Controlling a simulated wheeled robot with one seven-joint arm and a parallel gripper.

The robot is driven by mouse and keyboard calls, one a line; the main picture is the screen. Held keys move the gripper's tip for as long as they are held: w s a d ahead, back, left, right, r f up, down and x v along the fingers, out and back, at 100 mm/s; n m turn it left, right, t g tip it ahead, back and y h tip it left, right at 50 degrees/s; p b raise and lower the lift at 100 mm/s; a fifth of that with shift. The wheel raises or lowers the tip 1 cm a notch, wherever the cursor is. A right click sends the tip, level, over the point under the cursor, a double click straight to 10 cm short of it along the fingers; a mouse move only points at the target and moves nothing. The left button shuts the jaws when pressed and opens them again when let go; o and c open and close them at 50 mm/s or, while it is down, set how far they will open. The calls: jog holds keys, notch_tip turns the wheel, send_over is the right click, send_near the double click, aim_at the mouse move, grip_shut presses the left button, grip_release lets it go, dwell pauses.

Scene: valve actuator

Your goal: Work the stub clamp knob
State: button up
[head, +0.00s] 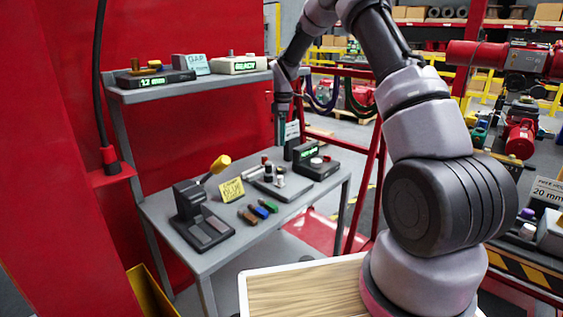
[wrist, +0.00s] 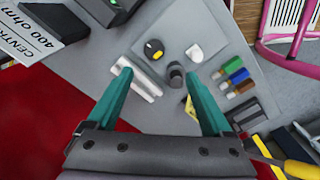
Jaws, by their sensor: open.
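A grey plate fixture (wrist: 215,28) lies on the table below my gripper. I cannot tell for sure which is the stub clamp knob. My gripper (wrist: 158,75) is open, its teal fingers apart with nothing held. In this view the dark cylinder lies between the fingertips and the black knob just beyond them. In the head view the fixture (head: 296,189) is on the table and my gripper (head: 280,122) hangs above it.
A display box (head: 316,160) stands behind the fixture. A black device (head: 200,220) with a yellow-tipped lever (head: 220,163) stands at left. Several coloured blocks (head: 262,209) and a yellow note (head: 231,190) lie near. A shelf (head: 180,87) hangs behind.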

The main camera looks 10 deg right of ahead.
aim_at(282, 168)
jog(key=shift+n, duration=0.4)
jog(key=f, duration=0.4)
jog(key=w+f, duration=0.1)
jog(key=f, duration=0.8)
jog(key=shift+w+a+f, duration=0.1)
jog(key=shift+w+f, duration=0.15)
jog(key=shift+w, duration=0.05)
jog(key=shift+c, duration=0.3)
grip_shut()
